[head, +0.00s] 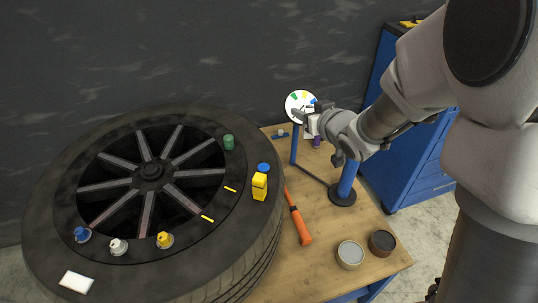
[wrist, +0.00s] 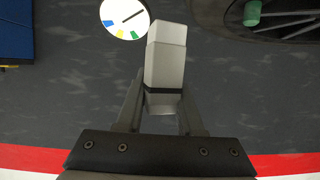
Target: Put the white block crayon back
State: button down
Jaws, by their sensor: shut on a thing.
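The white block crayon (wrist: 166,60) is a pale, square-sided block with a dark band near its lower end. In the wrist view it stands out between the two fingers of my gripper (wrist: 160,112), which is shut on it. In the head view my gripper (head: 312,119) is at the far end of the bench, in front of the white round dial (head: 298,97) with coloured patches. The crayon is hard to make out there. The dial also shows in the wrist view (wrist: 112,25), left of the crayon's tip and apart from it in the picture.
A big tyre (head: 55,185) fills the left, with a yellow block (head: 260,187), a green cylinder (head: 229,142) and small coloured caps on it. The wooden bench (head: 325,245) holds an orange-handled tool (head: 299,224), two round tins (head: 350,254) and a blue post stand (head: 346,185). A blue cabinet (head: 425,160) stands right.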

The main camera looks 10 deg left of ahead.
dwell(0.3)
jog(key=a+f+b, duration=0.1)
jog(key=a+f, duration=0.1)
jog(key=a, duration=0.2)
jog(key=a+f+b, duration=0.1)
jog(key=a+f, duration=0.1)
jog(key=a, duration=0.1)
jog(key=a+f+b, duration=0.1)
jog(key=a+f, duration=0.2)
jog(key=a, duration=0.1)
jog(key=shift+s+a, duration=0.1)
jog(key=shift+a, duration=0.25)
jog(key=shift+f+b, duration=0.9)
jog(key=shift+f, duration=0.85)
jog(key=shift+f, duration=0.1)
jog(key=shift+f, duration=0.15)
jog(key=c, duration=0.5)
grip_release()
jog(key=shift+c, duration=0.2)
